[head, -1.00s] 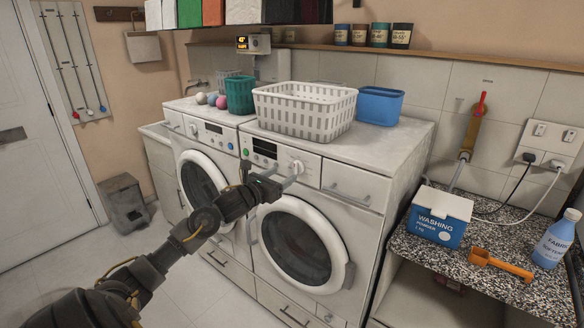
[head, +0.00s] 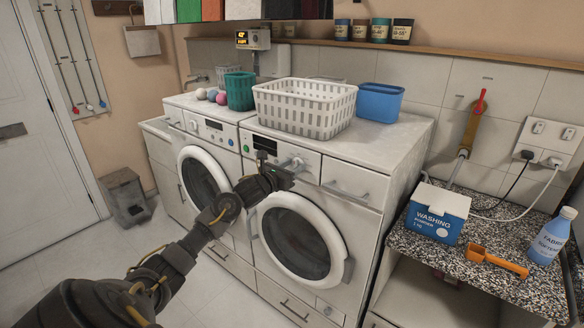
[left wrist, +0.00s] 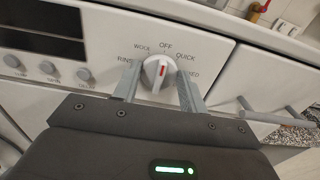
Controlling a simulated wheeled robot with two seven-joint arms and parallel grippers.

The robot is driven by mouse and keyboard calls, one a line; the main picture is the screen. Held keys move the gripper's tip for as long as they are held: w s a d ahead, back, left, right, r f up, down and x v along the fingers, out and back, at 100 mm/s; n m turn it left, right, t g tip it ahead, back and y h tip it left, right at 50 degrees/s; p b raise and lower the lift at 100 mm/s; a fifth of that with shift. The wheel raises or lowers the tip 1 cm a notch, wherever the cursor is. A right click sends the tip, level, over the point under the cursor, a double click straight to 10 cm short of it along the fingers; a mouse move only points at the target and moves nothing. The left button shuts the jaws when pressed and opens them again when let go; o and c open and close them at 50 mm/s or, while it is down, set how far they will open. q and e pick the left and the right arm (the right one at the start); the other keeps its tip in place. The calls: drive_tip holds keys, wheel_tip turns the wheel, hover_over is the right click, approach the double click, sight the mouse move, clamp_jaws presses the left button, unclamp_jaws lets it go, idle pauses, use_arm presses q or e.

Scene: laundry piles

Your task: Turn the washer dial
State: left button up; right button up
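The washer dial (left wrist: 151,70) is a round white knob with a red mark, in the middle of the left wrist view. My left gripper (left wrist: 158,76) is open, with one finger on each side of the dial and small gaps visible. In the head view the left gripper (head: 288,168) is at the panel of the right-hand white washer (head: 372,206), and largely hides the dial (head: 298,162). My right gripper is not in view.
A second white front-loader (head: 177,150) stands at left. A white basket (head: 303,118), green basket (head: 239,92) and blue tub (head: 380,105) sit on top. Washing powder (head: 438,215), an orange scoop (head: 497,262) and a blue bottle (head: 552,238) are on the right counter.

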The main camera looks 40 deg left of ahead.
use_arm(q)
drive_tip(key=shift+c, duration=1.2)
